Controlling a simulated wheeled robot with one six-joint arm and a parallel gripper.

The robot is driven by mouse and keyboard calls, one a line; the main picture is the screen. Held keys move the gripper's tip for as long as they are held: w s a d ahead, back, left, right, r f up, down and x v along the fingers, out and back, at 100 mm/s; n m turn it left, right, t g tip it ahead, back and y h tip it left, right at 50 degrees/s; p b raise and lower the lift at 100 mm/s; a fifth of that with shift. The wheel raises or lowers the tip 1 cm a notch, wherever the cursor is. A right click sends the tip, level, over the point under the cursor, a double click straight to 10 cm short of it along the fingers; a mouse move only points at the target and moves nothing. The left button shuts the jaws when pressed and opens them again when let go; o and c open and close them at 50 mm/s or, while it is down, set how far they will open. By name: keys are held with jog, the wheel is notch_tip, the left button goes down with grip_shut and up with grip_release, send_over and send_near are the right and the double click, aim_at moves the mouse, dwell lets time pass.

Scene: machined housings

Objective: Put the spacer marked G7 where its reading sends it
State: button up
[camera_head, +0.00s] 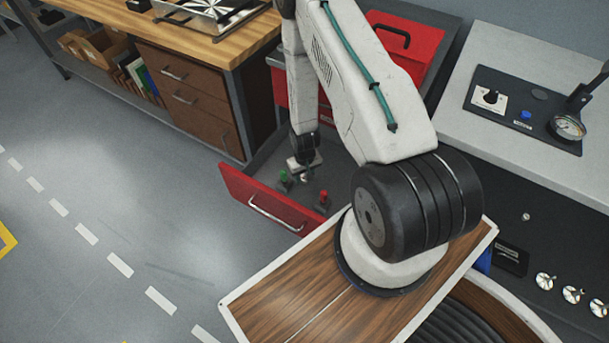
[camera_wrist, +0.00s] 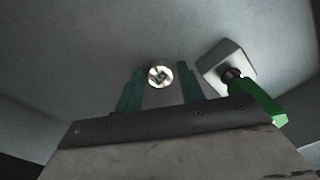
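A small round metal piece (camera_wrist: 160,76), with a square-looking dark centre, shows in the wrist view between my gripper's two green fingers. I cannot read any G7 mark on it, so I cannot tell if it is the spacer. My gripper (camera_wrist: 160,80) is open, with a gap between each finger and the piece. In the head view my gripper (camera_head: 305,172) is pointed down inside the open red-fronted drawer (camera_head: 265,203). I cannot tell its height above the drawer floor.
A grey block with a green handle (camera_wrist: 262,100) is close to the right finger. A red-topped item (camera_head: 322,198) stands in the drawer near its front. A grey bench (camera_head: 560,160) at right carries a black panel with a dial gauge (camera_head: 568,127). A wooden workbench (camera_head: 190,42) is at left.

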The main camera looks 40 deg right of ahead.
jog(key=shift+o, duration=0.3)
jog(key=shift+r, duration=0.1)
notch_tip(320, 180, up, 12)
notch_tip(320, 180, up, 14)
send_over(304, 177)
jog(key=w+a, duration=0.2)
jog(key=s+a+r+n, duration=0.1)
jog(key=a+r, duration=0.1)
jog(key=r, duration=0.6)
jog(key=s+a+r, duration=0.2)
jog(key=a+r, duration=0.1)
jog(key=r, duration=0.5)
jog(key=s+a+r+n, duration=0.1)
jog(key=s+a+r, duration=0.2)
jog(key=s+r, duration=0.6)
jog(key=s+a+r+t, duration=0.1)
jog(key=s+a+r, duration=0.2)
jog(key=s+r, duration=0.6)
jog(key=s, duration=0.2)
jog(key=shift+s+a+n, duration=0.3)
jog(key=shift+s+n, duration=0.05)
jog(key=shift+n, duration=0.05)
